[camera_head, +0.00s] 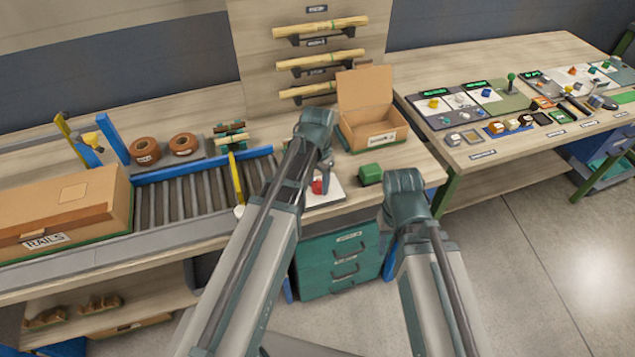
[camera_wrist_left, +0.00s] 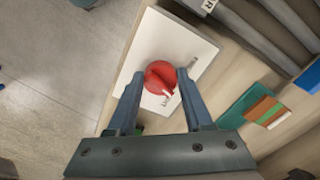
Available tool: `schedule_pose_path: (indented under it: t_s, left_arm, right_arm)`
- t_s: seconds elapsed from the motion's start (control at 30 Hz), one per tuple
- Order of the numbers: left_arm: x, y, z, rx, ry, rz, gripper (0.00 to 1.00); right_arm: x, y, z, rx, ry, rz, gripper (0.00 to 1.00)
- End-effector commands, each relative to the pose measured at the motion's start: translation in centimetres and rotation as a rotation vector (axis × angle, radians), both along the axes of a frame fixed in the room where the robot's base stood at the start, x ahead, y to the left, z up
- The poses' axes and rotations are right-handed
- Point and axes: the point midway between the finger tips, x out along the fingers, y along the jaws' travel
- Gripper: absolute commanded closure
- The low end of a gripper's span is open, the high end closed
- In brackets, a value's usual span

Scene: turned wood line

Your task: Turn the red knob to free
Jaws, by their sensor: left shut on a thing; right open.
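The red knob (camera_wrist_left: 160,78) sits on a white plate (camera_wrist_left: 152,45) in the left wrist view. A white pointer mark on the knob faces toward small dark lettering on the plate, which I cannot read surely. My left gripper (camera_wrist_left: 160,84) has one finger on each side of the knob and is shut on it. In the head view the knob (camera_head: 318,187) shows as a red spot under my left gripper (camera_head: 323,174), on the white plate (camera_head: 330,196). My right arm's wrist shows to the right of the plate, but its fingers are hidden.
A green block (camera_head: 370,173) stands right of the plate, near my right arm. An open cardboard box (camera_head: 375,130) is behind. A roller conveyor (camera_head: 190,203) and a box marked RAILS (camera_head: 65,215) lie left. Teal drawers (camera_head: 338,265) stand below the bench.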

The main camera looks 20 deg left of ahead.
Motion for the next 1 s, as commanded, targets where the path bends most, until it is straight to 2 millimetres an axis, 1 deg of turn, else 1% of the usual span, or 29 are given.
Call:
schedule_pose_path:
  t_s: [0.7, 1.0]
  left_arm:
    - [-0.01, -0.26, -0.01, 0.0, 0.0, 0.676, 1.0]
    - [0.02, -0.33, -0.01, 0.0, 0.0, 0.917, 1.0]
  right_arm:
    - [0.0, 0.0, -0.01, 0.0, 0.0, 0.0, 0.5]
    - [0.0, 0.0, -0.01, 0.0, 0.0, 0.0, 0.5]
